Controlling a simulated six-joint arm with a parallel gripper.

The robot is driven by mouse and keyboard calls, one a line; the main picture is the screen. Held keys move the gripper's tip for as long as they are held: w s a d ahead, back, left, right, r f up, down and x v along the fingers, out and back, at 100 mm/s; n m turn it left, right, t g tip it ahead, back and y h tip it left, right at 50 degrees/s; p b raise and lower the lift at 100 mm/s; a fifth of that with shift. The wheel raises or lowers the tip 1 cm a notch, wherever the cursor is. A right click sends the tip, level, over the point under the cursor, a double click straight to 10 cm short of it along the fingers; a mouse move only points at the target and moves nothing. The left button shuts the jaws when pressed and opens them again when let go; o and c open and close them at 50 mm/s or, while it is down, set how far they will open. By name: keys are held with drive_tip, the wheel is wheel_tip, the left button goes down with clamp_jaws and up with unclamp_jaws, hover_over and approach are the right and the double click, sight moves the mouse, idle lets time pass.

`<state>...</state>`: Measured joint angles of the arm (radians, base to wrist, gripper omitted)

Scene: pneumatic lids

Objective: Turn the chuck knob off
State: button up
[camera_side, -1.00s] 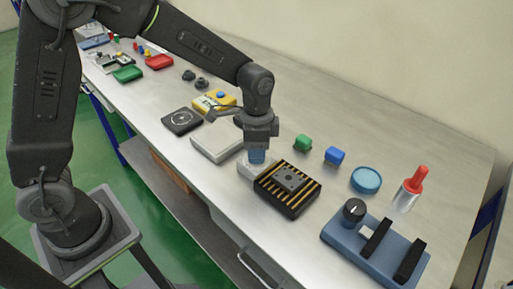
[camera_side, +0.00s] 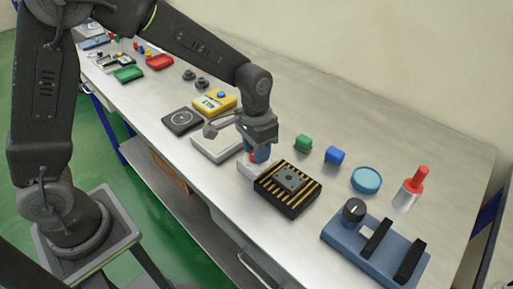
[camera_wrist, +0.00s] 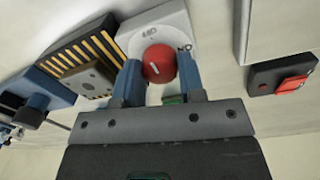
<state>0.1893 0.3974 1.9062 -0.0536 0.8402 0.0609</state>
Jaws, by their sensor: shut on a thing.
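The chuck knob (camera_wrist: 159,63) is a round red knob with a short white pointer line. It sits on a pale box (camera_wrist: 138,40) with dark lettering that I cannot read surely. The blue fingers of my gripper (camera_wrist: 160,76) are closed on the knob from both sides. In the side view my gripper (camera_side: 257,156) points down at the pale box (camera_side: 245,171), and a bit of red shows between its fingers. The black chuck (camera_side: 288,188) with yellow stripes and a grey plate on top is right beside the box; it also shows in the wrist view (camera_wrist: 85,68).
A blue fixture (camera_side: 340,238) with a black knob and black bars stands front right. Green (camera_side: 303,143) and blue (camera_side: 336,155) blocks, a blue round dish (camera_side: 366,180) and a red-topped cylinder (camera_side: 412,190) stand behind. A pale flat box (camera_side: 215,147) lies left of my gripper.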

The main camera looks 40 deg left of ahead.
idle(0.3)
drive_tip(key=o, duration=0.9)
drive_tip(key=r, duration=1.3)
drive_tip(key=shift+w+a+r, duration=0.1)
drive_tip(key=shift+a+r, duration=0.15)
drive_tip(key=shift+r, duration=0.15)
drive_tip(key=s+a+t, duration=0.2)
drive_tip(key=s, duration=0.4)
drive_tip(key=s+a+r+n+t, duration=0.1)
drive_tip(key=s+a, duration=0.2)
drive_tip(key=s, duration=0.3)
drive_tip(key=s+a+n+t, duration=0.1)
drive_tip(key=s+a+t, duration=0.1)
drive_tip(key=s, duration=0.5)
drive_tip(key=shift+a+r+t, duration=0.15)
drive_tip(key=shift+a+t, duration=0.15)
drive_tip(key=shift+a, duration=0.1)
